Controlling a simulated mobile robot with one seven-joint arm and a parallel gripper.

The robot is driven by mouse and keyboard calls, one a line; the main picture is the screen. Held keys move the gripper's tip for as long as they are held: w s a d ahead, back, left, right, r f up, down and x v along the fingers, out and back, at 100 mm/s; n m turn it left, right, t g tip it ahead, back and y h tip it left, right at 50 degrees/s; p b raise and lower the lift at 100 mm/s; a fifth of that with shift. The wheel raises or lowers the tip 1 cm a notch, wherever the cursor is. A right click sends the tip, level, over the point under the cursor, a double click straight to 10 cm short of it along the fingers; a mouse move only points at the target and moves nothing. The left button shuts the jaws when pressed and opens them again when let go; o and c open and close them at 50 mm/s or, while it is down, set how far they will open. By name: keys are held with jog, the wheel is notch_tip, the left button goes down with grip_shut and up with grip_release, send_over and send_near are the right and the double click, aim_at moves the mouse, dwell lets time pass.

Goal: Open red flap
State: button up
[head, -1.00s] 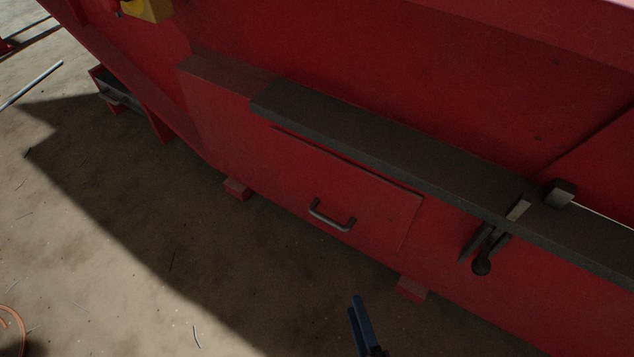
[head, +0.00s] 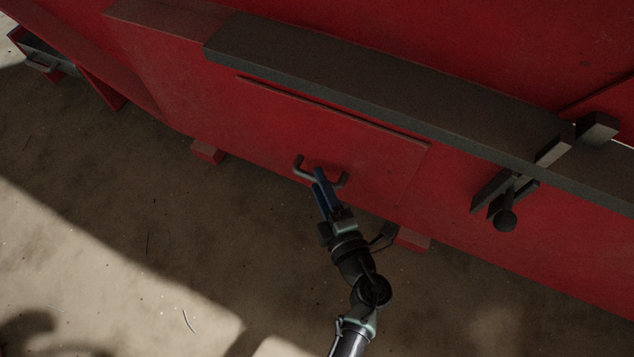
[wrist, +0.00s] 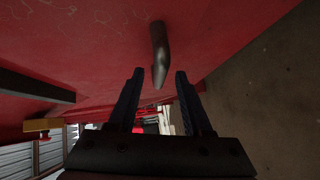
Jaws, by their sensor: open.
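The red flap (head: 370,158) is a flat panel low on the red machine, below a dark ledge. It lies flush with the wall and looks closed. Its dark bar handle (head: 301,166) sits near the lower edge of the flap. My gripper (head: 319,174) is at the handle in the head view and covers its middle part. In the wrist view the handle (wrist: 159,52) is seen end-on just beyond the fingertips, roughly between them. My gripper (wrist: 159,74) is open there, with nothing held. I cannot tell whether a finger touches the handle.
A dark ledge (head: 390,100) juts out above the flap. A dark latch with a ball knob (head: 505,220) hangs to the right. Red feet (head: 208,151) stand under the machine. The concrete floor in front (head: 130,240) is mostly clear.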

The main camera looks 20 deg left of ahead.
jog(key=shift+b+x, duration=0.3)
jog(key=shift+x, duration=0.8)
grip_shut()
jog(key=shift+d, duration=0.1)
dwell(0.6)
